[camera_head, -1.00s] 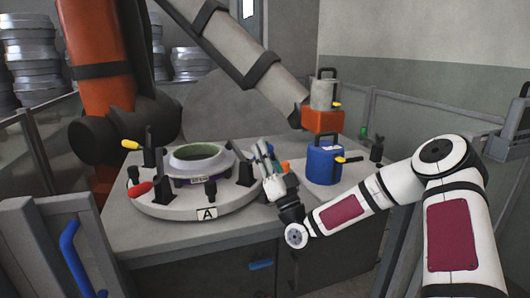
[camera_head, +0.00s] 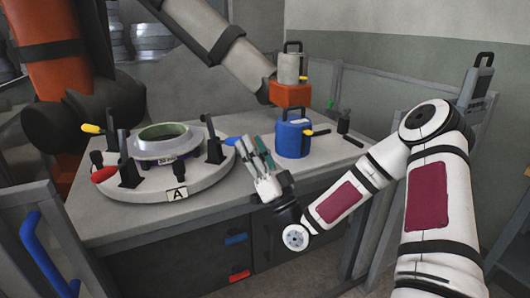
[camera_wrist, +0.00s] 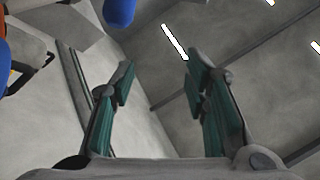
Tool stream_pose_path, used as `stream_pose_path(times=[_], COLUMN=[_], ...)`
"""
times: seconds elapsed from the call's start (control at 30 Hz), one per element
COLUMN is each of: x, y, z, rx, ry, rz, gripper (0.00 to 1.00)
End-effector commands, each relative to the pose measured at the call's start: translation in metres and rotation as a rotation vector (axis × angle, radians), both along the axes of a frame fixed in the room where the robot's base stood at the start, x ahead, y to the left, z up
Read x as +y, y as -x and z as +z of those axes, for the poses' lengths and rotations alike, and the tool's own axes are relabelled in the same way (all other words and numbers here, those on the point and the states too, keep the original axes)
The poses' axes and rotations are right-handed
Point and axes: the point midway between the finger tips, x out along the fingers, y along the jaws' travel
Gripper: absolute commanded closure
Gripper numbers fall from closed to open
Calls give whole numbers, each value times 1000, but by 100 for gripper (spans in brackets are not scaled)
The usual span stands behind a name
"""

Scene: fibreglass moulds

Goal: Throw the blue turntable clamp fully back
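The turntable (camera_head: 215,183), a round pale disc marked A, stands on the bench at left centre in the head view. The blue clamp handle (camera_head: 230,141) sticks out at its right side, beside a dark clamp post (camera_head: 214,150). My gripper (camera_head: 261,156) is just right of the blue handle, tilted up, apparently apart from it. In the wrist view my gripper (camera_wrist: 160,72) is open, with nothing between its green-padded fingers. A blue rounded end (camera_wrist: 118,12), probably the clamp handle, shows at the top, beyond the left finger.
A blue pot (camera_head: 293,140) stands close behind my gripper, with an orange block and grey canister (camera_head: 291,68) above it. A yellow handle (camera_head: 92,129) and a red handle (camera_head: 104,174) are on the turntable's left side. A ring mould (camera_head: 163,140) sits on it.

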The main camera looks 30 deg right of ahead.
Motion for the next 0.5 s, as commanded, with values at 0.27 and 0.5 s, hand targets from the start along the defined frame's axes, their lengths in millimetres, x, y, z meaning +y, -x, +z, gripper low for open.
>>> stream_pose_path(times=[0.27, 0.5], x=[-10, -11], y=[38, 45], z=[0, 1], rx=[-1, -2], ry=[1, 1], rz=[-2, -1], gripper=[58, 58])
